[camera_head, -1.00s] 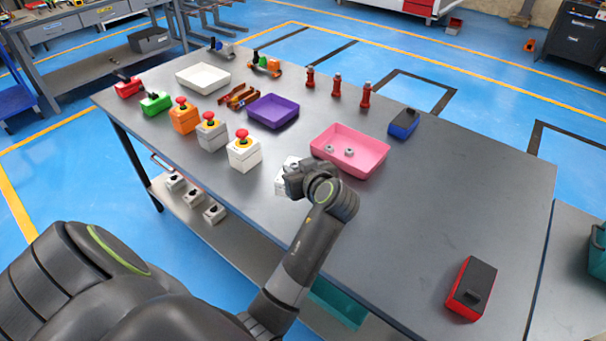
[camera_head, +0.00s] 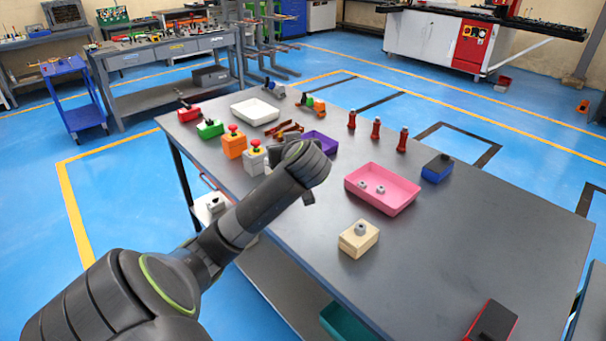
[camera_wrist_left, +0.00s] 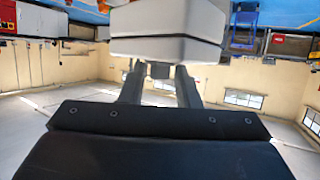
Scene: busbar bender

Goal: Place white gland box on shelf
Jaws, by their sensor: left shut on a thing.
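The lower shelf (camera_head: 280,283) shows under the table's front edge. A white box with a dark top part (camera_head: 210,205) stands on its left end; other boxes there are hidden behind my arm. My right gripper is out of view.
The table (camera_head: 470,245) bears a beige gland box (camera_head: 357,241), a pink tray (camera_head: 382,195), a blue box (camera_head: 437,170) and a red-black box (camera_head: 492,322). A teal bin (camera_head: 347,325) sits low in front.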

